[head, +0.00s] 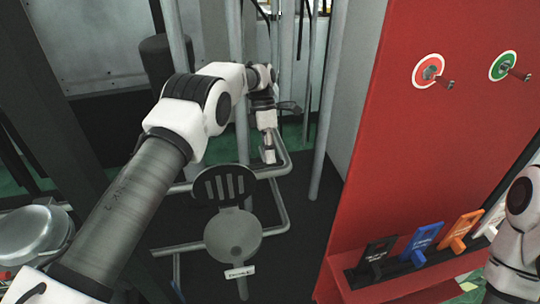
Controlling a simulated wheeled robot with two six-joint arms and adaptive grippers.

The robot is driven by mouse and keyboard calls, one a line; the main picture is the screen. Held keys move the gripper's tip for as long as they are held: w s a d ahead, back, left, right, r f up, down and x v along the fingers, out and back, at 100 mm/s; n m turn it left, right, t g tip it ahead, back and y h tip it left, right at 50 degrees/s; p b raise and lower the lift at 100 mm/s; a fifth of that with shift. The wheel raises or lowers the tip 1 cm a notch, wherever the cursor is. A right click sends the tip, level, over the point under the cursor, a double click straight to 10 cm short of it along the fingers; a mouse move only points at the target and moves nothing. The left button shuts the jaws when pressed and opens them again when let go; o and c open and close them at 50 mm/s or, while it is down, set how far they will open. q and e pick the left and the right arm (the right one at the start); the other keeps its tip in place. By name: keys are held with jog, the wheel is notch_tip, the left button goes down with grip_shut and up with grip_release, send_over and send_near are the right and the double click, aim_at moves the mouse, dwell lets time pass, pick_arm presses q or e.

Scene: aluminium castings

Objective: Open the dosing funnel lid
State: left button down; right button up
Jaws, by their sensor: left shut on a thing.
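A round grey disc (232,236) with a small white label (240,271) at its front stands at the lower middle of the head view. A black slotted disc (223,184) stands tilted up behind it; I take these for the dosing funnel and its raised lid, but the label is too small to read surely. My left gripper (268,158) points down just beyond the slotted disc's upper right edge, beside a pipe rail. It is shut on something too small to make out. My right arm shows at the right edge; its gripper is out of view.
Grey pipe rails (281,212) and upright posts surround the discs. Dark floor lies between.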

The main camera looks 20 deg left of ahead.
pick_arm(q)
jog(key=shift+s+a+f, duration=0.1)
jog(key=shift+s+f, duration=0.15)
jog(key=shift+f, duration=0.8)
pick_arm(e)
jog(key=shift+f, duration=0.2)
pick_arm(q)
jog(key=c, duration=1.1)
grip_release()
jog(key=shift+w+f, duration=0.1)
jog(key=shift+c, duration=0.2)
jog(key=shift+w+f, duration=0.2)
jog(key=shift+w, duration=0.1)
jog(key=shift+o, duration=0.9)
jog(key=shift+w+a+f, duration=0.1)
jog(key=shift+w+a, duration=0.15)
jog(key=shift+s+d+r, duration=0.2)
jog(key=shift+s+r, duration=0.05)
jog(key=shift+r, duration=0.05)
jog(key=shift+c, duration=0.9)
pick_arm(e)
jog(key=shift+w+a, duration=0.1)
jog(key=shift+w, duration=0.2)
pick_arm(q)
jog(key=shift+w+a+f, duration=0.1)
